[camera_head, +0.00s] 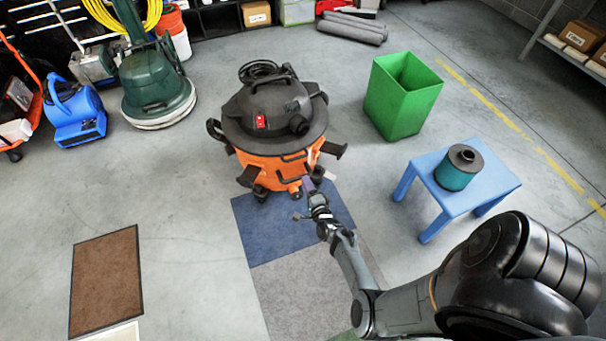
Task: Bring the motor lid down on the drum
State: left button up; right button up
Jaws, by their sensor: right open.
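The black motor lid (272,108) with a top handle and a red switch sits over the orange drum (270,172) of a shop vacuum, near the middle of the view. The lid looks roughly level; I cannot tell whether its rim is fully seated. Black latches stick out at the drum's left and right sides. My right gripper (305,192) is low in front of the drum, beside its lower right front. It is open, and I see nothing held in it. Whether it touches the drum is unclear. My left gripper is not in view.
A green bin (402,98) stands to the right, behind a blue table (462,200) with a teal and black canister (459,167). A blue mat (285,228) lies before the drum, a brown mat (106,280) at left. A green floor machine (155,85) stands behind left.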

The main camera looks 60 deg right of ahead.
jog(key=shift+v, duration=0.95)
